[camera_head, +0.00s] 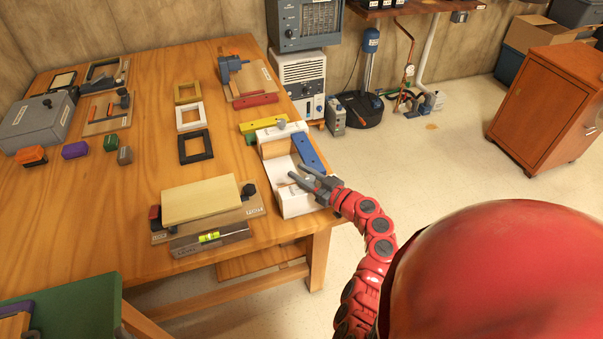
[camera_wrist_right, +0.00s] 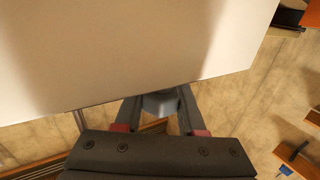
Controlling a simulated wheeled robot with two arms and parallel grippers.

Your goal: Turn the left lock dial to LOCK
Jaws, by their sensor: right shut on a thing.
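A white fixture (camera_head: 291,203) stands at the right edge of the wooden table, with a grey knob (camera_head: 281,124) on its far end. My right gripper (camera_head: 296,171) reaches over its near end from the right. In the right wrist view its fingers are shut on a grey dial (camera_wrist_right: 160,104) beside a plain white face (camera_wrist_right: 130,50). The dial's marking and setting are hidden. A wooden board (camera_head: 211,224) left of the gripper carries a pale block, small labels that are hard to read and a dark knob (camera_head: 248,190) at its right end. My left gripper is out of view.
A blue bar (camera_head: 308,153) and a yellow bar (camera_head: 262,127) lie by the white fixture. Small frames (camera_head: 195,147) lie mid-table. A grey box (camera_head: 38,121) and coloured blocks are at the left. Bare wood shows between them.

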